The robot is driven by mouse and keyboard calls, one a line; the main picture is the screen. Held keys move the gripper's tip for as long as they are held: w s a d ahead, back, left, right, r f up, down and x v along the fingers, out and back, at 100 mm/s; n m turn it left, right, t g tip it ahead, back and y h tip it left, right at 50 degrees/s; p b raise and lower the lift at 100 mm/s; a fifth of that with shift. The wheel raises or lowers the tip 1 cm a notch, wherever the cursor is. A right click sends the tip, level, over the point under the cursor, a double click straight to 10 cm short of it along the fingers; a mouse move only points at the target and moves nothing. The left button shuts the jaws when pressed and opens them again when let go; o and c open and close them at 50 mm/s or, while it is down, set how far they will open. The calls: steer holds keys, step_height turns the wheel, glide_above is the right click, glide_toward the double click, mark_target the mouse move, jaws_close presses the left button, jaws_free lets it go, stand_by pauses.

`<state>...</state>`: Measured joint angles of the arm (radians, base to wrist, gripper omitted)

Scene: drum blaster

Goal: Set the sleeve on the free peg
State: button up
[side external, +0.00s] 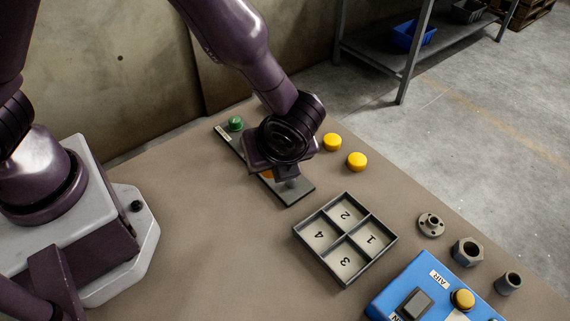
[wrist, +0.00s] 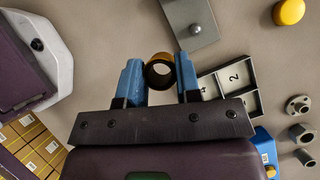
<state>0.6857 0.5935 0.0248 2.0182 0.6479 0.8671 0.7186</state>
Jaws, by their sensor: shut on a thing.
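My gripper (wrist: 160,78) is shut on the yellow-orange sleeve (wrist: 159,66), which sits between the two blue fingers with its dark hole facing the wrist camera. In the side view my gripper (side external: 284,172) is over the near part of the dark grey peg plate (side external: 305,189), and a bit of orange shows beneath it. A bare grey peg (wrist: 195,29) stands at the plate's near end in the wrist view, apart from the sleeve. A green round-topped piece (side external: 235,124) is at the plate's far end. My wrist hides the plate's middle.
A numbered four-compartment tray (side external: 345,240) lies right of the plate. Two yellow round pieces (side external: 332,142) (side external: 357,161) lie behind it. A flange (side external: 431,225), nut (side external: 467,251), bushing (side external: 508,283) and blue control box (side external: 430,290) are at the right. The table left of the plate is clear.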

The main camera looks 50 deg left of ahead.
steer(key=w+f, duration=0.1)
steer(key=w+a+f, duration=0.1)
steer(key=w, duration=0.1)
steer(key=w+a, duration=0.1)
steer(key=w, duration=0.1)
steer(key=shift+w+a+f, duration=0.1)
steer(key=shift+w+f, duration=0.1)
steer(key=shift+f, duration=0.2)
steer(key=shift+w+d+m+t, duration=0.2)
steer(key=shift+w+m+t, duration=0.1)
steer(key=shift+m, duration=0.1)
steer(key=shift+f, duration=2.2)
steer(key=shift+f, duration=1.4)
steer(key=o, duration=1.4)
steer(key=shift+o, duration=0.2)
steer(key=shift+r, duration=3)
